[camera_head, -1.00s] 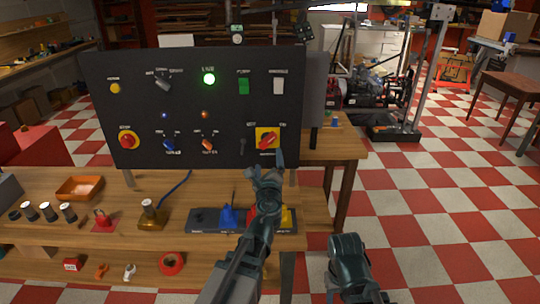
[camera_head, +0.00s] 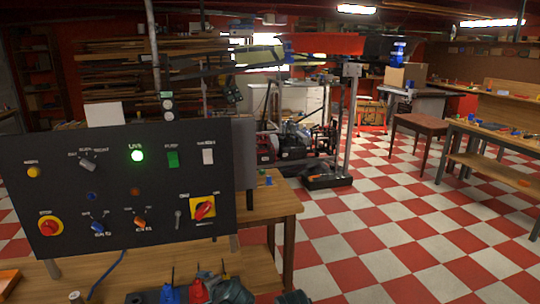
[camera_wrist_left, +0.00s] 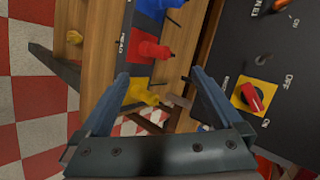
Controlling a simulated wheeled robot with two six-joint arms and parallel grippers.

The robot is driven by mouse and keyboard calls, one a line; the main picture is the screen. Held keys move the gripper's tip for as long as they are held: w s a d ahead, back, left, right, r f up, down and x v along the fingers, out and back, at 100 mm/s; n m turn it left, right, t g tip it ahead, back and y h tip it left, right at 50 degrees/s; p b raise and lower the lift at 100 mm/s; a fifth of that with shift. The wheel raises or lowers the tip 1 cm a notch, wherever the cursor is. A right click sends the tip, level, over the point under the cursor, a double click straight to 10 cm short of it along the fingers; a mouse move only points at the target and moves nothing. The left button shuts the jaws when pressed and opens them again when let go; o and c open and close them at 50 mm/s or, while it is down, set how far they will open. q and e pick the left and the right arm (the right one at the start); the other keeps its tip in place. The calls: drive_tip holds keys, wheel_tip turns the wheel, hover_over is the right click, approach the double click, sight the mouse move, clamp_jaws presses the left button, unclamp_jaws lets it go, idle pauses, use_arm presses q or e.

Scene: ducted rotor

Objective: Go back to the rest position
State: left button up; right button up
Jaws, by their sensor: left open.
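My left gripper (camera_head: 226,288) shows as dark parts at the bottom edge of the head view, below the black control panel (camera_head: 110,235). In the left wrist view its two fingers (camera_wrist_left: 160,76) are spread apart with nothing held between them. The panel's red rotary switch on a yellow plate (camera_head: 203,208) also shows there (camera_wrist_left: 252,97), to the right of the fingers and apart from them. A dark rounded part of my right arm (camera_head: 292,297) shows at the bottom edge; its gripper is not visible.
Blue (camera_head: 170,294) and red (camera_head: 198,292) pieces stand on the wooden bench (camera_head: 140,272) near my left gripper. A yellow piece (camera_wrist_left: 140,93) shows between and beyond the fingers. The panel's green lamp (camera_head: 137,156) is lit. Checkered floor (camera_head: 400,235) lies open at right.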

use_arm(q)
drive_tip(key=s+d+f+n+g+h+p, duration=0.1)
drive_tip(key=s+d+f+n+g+h, duration=0.1)
drive_tip(key=s+d, duration=0.4)
drive_tip(key=s+d+f+n+g+h, duration=0.3)
drive_tip(key=s+d+g, duration=0.3)
drive_tip(key=s, duration=0.4)
drive_tip(key=shift+s+d+f+g+p, duration=0.15)
drive_tip(key=shift+d+f+g+p, duration=0.2)
drive_tip(key=shift+d+f, duration=0.3)
idle(0.7)
